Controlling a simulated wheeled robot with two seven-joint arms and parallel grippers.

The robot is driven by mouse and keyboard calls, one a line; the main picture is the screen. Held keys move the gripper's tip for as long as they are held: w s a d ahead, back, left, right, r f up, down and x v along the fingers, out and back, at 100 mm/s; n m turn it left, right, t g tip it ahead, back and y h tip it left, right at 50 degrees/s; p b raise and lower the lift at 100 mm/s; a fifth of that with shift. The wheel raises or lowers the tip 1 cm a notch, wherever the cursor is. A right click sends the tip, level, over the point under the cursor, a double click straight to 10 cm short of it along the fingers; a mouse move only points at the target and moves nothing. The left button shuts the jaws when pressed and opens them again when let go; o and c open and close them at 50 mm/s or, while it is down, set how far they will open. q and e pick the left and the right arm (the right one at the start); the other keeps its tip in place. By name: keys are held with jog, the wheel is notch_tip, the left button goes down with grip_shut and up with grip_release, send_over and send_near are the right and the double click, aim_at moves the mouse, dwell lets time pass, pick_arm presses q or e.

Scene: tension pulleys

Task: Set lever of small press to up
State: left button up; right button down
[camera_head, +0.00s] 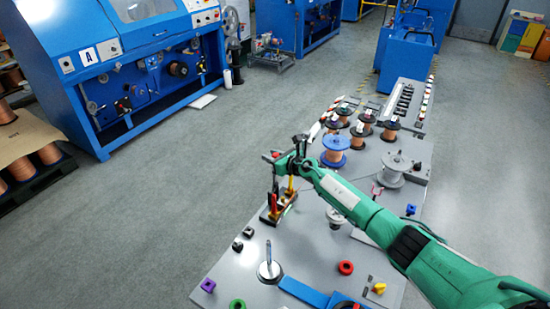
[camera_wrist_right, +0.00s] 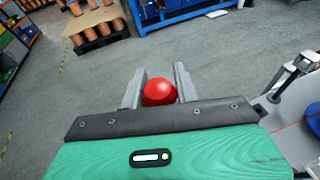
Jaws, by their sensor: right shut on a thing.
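My right gripper (camera_head: 272,158) reaches in from the right over the left edge of the grey table. In the wrist view its two grey fingers stand on either side of a round red knob (camera_wrist_right: 159,91), and it is shut on this knob. The knob looks like the end of the small press's lever. The lever's shaft and the press body are hidden or cannot be made out behind the gripper and arm, so the lever's angle cannot be told. My left gripper is not in view.
The grey table (camera_head: 240,268) carries a tool holder (camera_head: 271,214) with coloured handles just below my gripper. A blue spool (camera_head: 335,143), a grey spool (camera_head: 396,162) and several copper spools stand behind. A metal post on a round base (camera_head: 269,270) stands nearer. Floor left of the table is clear.

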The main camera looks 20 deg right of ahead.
jog(key=shift+s+a+f, duration=0.25)
jog(key=shift+a+f, duration=0.05)
jog(key=shift+f, duration=0.3)
jog(key=c, duration=1.2)
grip_release()
jog(key=shift+o, duration=0.7)
jog(key=shift+w, duration=0.3)
jog(key=shift+s+d+r+p, duration=0.35)
jog(key=shift+s+d+r, duration=0.15)
jog(key=shift+s, duration=0.1)
jog(key=p+v, duration=0.3)
jog(key=v, duration=0.9)
jog(key=shift+s+p, duration=0.2)
jog(key=shift+p, duration=0.2)
jog(key=shift+a+f, duration=0.1)
jog(key=shift+f, duration=0.1)
